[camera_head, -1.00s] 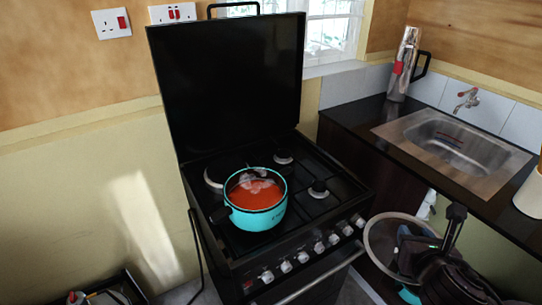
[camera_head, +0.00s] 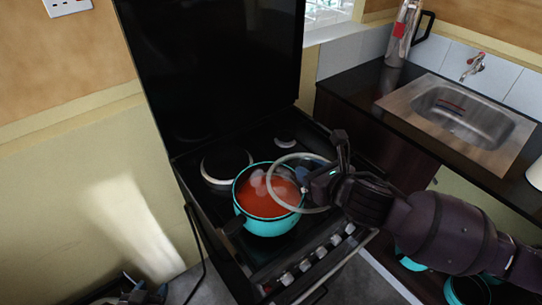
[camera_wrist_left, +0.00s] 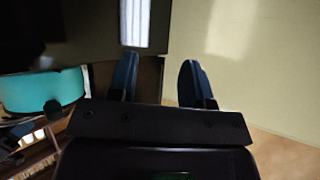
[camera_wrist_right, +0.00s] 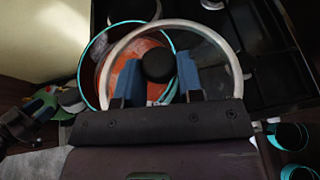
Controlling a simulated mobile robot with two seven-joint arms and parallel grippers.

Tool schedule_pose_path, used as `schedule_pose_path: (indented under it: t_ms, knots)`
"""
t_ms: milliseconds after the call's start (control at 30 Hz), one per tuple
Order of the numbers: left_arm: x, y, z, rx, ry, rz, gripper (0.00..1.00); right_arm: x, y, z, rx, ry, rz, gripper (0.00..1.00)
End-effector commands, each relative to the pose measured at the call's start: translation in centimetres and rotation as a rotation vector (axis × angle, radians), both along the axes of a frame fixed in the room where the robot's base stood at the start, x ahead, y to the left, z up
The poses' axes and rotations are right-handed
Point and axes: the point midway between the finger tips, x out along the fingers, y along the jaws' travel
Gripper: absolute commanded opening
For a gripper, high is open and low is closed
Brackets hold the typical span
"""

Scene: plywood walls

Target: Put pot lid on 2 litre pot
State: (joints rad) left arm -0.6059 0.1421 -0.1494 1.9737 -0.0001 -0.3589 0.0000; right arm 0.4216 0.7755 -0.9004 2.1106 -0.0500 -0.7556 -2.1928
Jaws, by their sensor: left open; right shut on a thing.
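The teal 2 litre pot (camera_head: 265,226) stands on the front of the stove with orange-red contents showing. The pot lid (camera_head: 285,158) is glass with a pale rim and a black knob (camera_wrist_right: 158,64). My right gripper (camera_head: 318,182) is shut on the lid's knob and holds the lid tilted, above and at the right side of the pot. In the right wrist view the lid partly overlaps the pot's opening (camera_wrist_right: 102,62). My left gripper (camera_wrist_left: 158,80) is open and empty; in its view the pot (camera_wrist_left: 42,92) is at the left.
The stove (camera_head: 190,215) has a raised black cover behind the pot and knobs along its front. A counter with a steel sink (camera_head: 455,110) and a silver flask (camera_head: 402,35) lies right. Teal pots (camera_head: 467,290) stand low at right.

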Motion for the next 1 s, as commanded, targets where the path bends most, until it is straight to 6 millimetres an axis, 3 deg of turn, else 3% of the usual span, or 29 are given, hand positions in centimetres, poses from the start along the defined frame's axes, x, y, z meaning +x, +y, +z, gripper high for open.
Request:
schedule_pose_path:
  t_ms: [100, 333, 1000]
  knots:
    - [-0.3, 0.0, 0.4, -0.001, 0.01, 0.001, 0.45, 0.6, 3.7, 0.9, -0.003, -0.005, 0.194, 0.04]
    - [-1.2, 0.1, -0.1, -0.002, 0.037, 0.006, 0.45, 0.8, 7.1, 1.6, -0.001, -0.003, 0.398, 0.04]
    - [-1.0, 0.1, 0.2, -0.002, 0.029, 0.005, 0.45, 0.8, 8.0, 1.9, 0.001, -0.002, 0.458, 0.04]
